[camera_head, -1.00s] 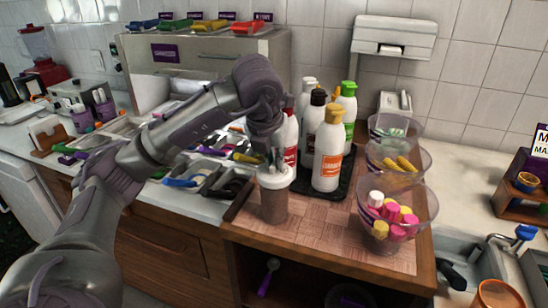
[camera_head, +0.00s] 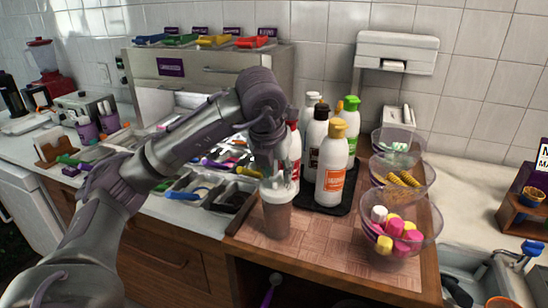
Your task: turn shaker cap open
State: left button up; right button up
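The shaker (camera_head: 277,220) has a brown body and a white cap (camera_head: 278,192). It stands upright on the wooden board near its front left edge. My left gripper (camera_head: 274,178) points down from above, with its fingertips at the top of the white cap. The gripper and wrist hide part of the cap, so I cannot tell whether the fingers are closed around it or whether the cap is turned. My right gripper is not in view.
Several sauce bottles (camera_head: 332,175) stand on a black tray right behind the shaker. Stacked clear bowls of toppings (camera_head: 405,230) are at the right of the board (camera_head: 320,250). Utensil trays (camera_head: 200,190) lie to the left. Bare board lies between shaker and bowls.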

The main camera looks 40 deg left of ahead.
pick_arm(q)
jog(key=v, duration=1.1)
jog(key=shift+s+d+r, duration=0.1)
jog(key=shift+s, duration=0.05)
